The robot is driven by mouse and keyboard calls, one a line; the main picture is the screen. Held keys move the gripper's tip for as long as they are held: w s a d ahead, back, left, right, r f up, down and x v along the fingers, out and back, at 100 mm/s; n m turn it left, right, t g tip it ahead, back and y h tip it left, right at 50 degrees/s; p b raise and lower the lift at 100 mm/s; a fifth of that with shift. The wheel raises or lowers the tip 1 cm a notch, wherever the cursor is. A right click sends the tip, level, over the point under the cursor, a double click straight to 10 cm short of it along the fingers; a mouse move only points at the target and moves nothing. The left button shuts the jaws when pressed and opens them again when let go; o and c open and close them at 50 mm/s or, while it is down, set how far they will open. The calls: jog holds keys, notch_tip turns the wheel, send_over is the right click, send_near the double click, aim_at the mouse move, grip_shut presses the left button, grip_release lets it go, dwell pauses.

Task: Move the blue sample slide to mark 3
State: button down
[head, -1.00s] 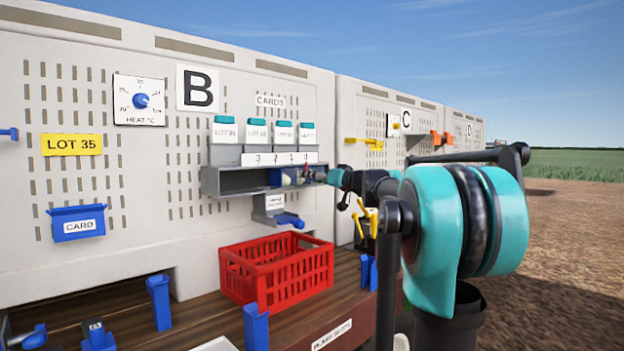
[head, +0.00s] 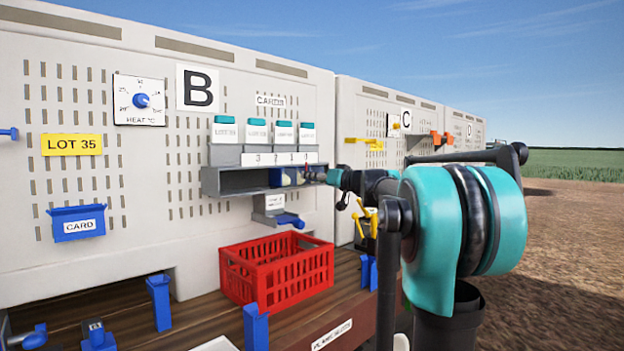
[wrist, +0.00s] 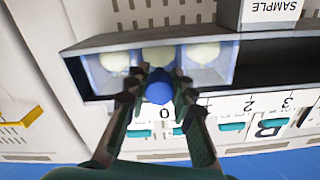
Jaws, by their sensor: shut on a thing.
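The blue sample slide (head: 276,178) sits at the right end of the grey trough (head: 222,183) in the head view. In the wrist view the slide (wrist: 228,66) shows compartments with pale round things in them, and a round blue knob (wrist: 159,88) at its front. My gripper (wrist: 158,84) is shut on this knob; in the head view my gripper (head: 318,175) is small at the trough's right end. In the wrist view the knob is near mark 0 (wrist: 165,113). Mark 3 (wrist: 287,102) is further right there, and at the left of the number row (head: 258,159) in the head view.
The trough is empty left of the slide in the head view. Teal-topped card holders (head: 225,130) stand above it. A blue-handled sample chute (head: 275,208) and a red crate (head: 235,270) are below. A yellow fixture (wrist: 22,125) shows at the left in the wrist view.

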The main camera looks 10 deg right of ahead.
jog(key=s+a, duration=0.2)
jog(key=a, duration=0.1)
jog(key=s+a, duration=0.1)
jog(key=a, duration=0.1)
jog(key=shift+s+a, duration=0.1)
jog(key=shift+s, duration=0.3)
jog(key=c, duration=1.3)
grip_release()
send_near(290, 178)
jog(key=v, duration=0.5)
jog(key=shift+s+r, duration=0.1)
jog(key=shift+s, duration=0.2)
jog(key=shift+d, duration=0.25)
